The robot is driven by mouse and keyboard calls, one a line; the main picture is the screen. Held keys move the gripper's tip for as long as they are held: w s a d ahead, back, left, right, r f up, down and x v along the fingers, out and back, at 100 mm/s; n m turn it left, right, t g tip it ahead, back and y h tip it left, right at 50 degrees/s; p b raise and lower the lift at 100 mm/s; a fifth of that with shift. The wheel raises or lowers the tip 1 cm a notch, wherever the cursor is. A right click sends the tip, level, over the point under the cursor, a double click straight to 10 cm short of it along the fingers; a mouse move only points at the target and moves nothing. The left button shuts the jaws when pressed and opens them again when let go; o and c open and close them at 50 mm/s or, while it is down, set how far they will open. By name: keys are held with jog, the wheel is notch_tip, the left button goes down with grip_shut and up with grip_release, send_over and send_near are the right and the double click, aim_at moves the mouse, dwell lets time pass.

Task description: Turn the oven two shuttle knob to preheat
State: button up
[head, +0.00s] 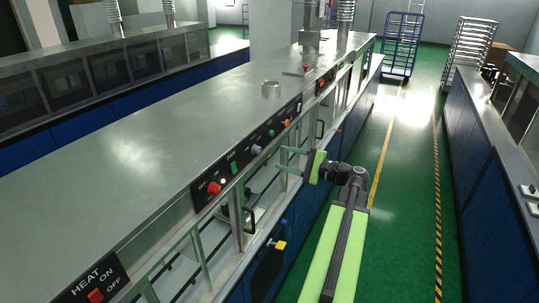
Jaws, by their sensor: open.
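A long steel oven line (150,140) runs away from me, with dark control panels along its right edge. The middle panel (244,162) carries a red knob (213,188), a grey knob (256,150), an orange control (286,122) and small green markings. Its labels are too small to read, so I cannot tell which control is the oven two shuttle knob or where it points. My gripper (285,160) is open and empty. Its two green fingers point left toward the oven front, right of the grey knob and appearing apart from it.
A near panel (92,277) reads HEAT ON OFF and has a red switch (95,296). Black handles and a yellow piece (280,244) stick out from the oven front. The green aisle is free to the right; a blue cart (402,45) and a rack (468,55) stand far off.

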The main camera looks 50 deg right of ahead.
jog(key=v, duration=0.9)
jog(key=shift+a, duration=0.1)
